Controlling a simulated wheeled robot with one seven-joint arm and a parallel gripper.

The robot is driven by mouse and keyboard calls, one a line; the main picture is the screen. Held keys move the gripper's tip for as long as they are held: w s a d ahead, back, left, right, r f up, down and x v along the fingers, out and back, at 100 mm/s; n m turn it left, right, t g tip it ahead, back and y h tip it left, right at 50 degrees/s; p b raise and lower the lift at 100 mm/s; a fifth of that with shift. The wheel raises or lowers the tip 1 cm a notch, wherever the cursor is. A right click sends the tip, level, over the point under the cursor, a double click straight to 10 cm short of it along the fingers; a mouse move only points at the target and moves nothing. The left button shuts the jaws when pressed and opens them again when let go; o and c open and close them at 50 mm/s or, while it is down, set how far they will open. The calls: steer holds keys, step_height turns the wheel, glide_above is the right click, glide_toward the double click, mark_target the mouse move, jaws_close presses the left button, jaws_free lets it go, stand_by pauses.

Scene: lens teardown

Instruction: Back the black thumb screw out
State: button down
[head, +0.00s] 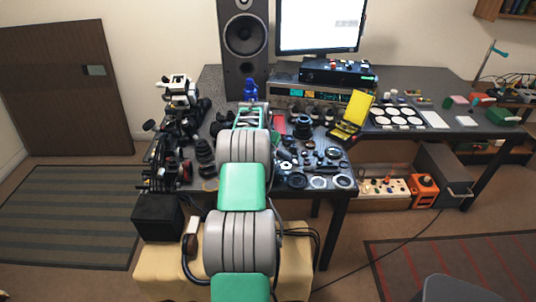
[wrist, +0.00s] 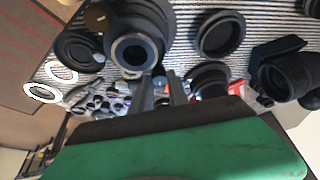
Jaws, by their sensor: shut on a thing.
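My gripper (wrist: 161,78) shows in the wrist view as two narrow grey fingers reaching up from its green and black body. The fingertips are close together, just below and right of a dark lens barrel (wrist: 164,24) with a metal-rimmed round opening (wrist: 133,52). The fingers are shut on a small dark piece at the barrel's edge, which I take for the black thumb screw. It is mostly hidden between the tips, so its thread and seating cannot be made out. In the head view my own arm covers the gripper and the screw.
Black rings (wrist: 220,35) and a black lens (wrist: 288,76) lie around the barrel on the striped mat. Pale rings (wrist: 62,73) lie at the left. On the table, a yellow case (head: 352,115) stands open to the right and a speaker (head: 244,45) stands behind.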

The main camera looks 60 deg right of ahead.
steer(key=n, duration=0.1)
steer(key=n+t+b, duration=0.1)
steer(key=shift+s+f+n+b, duration=0.15)
steer(key=shift+n+b, duration=0.15)
steer(key=shift+n, duration=0.1)
steer(key=n, duration=0.1)
steer(key=n+t+b, duration=0.1)
steer(key=n, duration=0.1)
steer(key=shift+s+d+n+y, duration=0.1)
steer(key=shift+s+n+y, duration=0.05)
steer(key=shift+n+y, duration=0.2)
steer(key=n+y, duration=0.1)
steer(key=n, duration=0.1)
steer(key=n+t+p, duration=0.1)
steer(key=n, duration=0.1)
steer(key=shift+d+n+t+y, duration=0.15)
steer(key=shift+n+t+y, duration=0.15)
steer(key=shift+n+y, duration=0.05)
steer(key=c, duration=1.5)
jaws_free()
steer(key=shift+s, duration=0.1)
steer(key=shift+c, duration=0.2)
steer(key=v, duration=0.8)
